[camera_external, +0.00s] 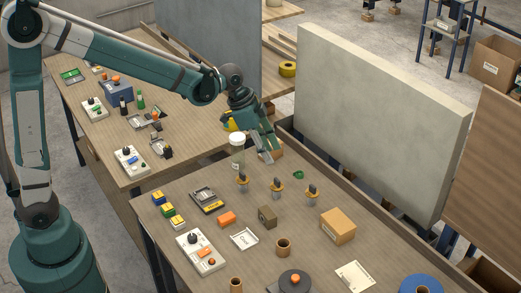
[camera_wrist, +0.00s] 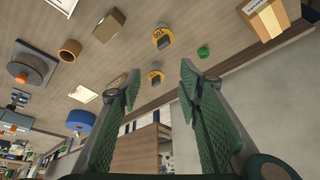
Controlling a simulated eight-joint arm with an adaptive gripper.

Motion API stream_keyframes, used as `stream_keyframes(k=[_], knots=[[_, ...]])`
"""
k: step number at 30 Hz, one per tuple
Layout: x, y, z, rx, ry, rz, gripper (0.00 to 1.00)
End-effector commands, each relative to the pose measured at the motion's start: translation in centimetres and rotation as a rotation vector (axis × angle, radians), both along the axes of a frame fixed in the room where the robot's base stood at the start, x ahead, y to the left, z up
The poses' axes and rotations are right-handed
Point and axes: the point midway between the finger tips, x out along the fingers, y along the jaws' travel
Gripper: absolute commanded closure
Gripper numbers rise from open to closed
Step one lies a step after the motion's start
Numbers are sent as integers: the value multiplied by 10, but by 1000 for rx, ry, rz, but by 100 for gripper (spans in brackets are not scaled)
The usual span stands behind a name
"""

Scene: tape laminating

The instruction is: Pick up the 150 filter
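Three similar yellow-and-dark filters stand in a row on the near table in the external view: left (camera_external: 242,183), middle (camera_external: 277,188) and right (camera_external: 312,194). Their labels are too small to read there. Two filters show in the wrist view: an upper one (camera_wrist: 160,37), whose label seems to read 100, and a lower one (camera_wrist: 155,77), whose label I cannot read clearly. I cannot tell for sure which is the 150 filter. My gripper (camera_external: 265,155) is above the table's far edge, behind the row. Its fingers (camera_wrist: 188,85) are spread apart and empty.
A small green item (camera_external: 298,175) lies behind the filters. A brown block (camera_external: 267,216) and a cardboard box (camera_external: 338,226) stand in front.

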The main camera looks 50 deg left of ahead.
Motion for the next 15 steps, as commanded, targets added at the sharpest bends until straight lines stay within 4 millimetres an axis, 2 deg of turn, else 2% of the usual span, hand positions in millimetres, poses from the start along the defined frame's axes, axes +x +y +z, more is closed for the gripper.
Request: stream_keyframes(k=[3,15], knots=[[18,-12,-11,1,8,-42,65],[66,-52,-57,0,25,-188,65]])
